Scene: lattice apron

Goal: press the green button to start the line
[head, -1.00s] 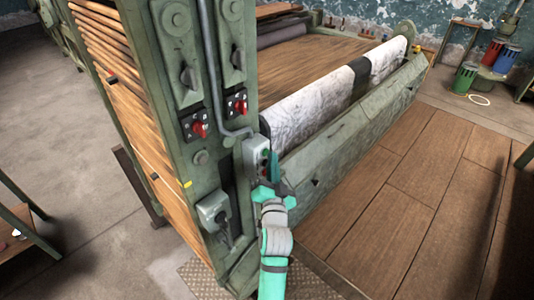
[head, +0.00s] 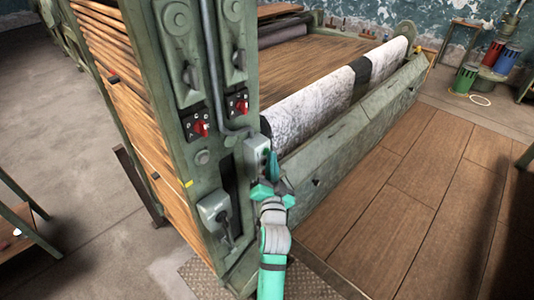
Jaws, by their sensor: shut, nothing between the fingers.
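A small grey control box (head: 252,156) is fixed to the right side of the green machine post, at its front corner. A dark green button (head: 264,153) shows on its right-hand face, small in the picture. My gripper (head: 273,164) is shut and empty, its teal fingers pointing up right beside the box, close to the button. I cannot tell whether the fingertips touch the button. The lower part of the box face is hidden behind my gripper.
Two red rotary switches (head: 201,128) (head: 238,105) and a lower grey lever box (head: 215,212) sit on the post. A roll of pale cloth (head: 310,98) lies right of it. The wooden floor (head: 430,200) at right is clear.

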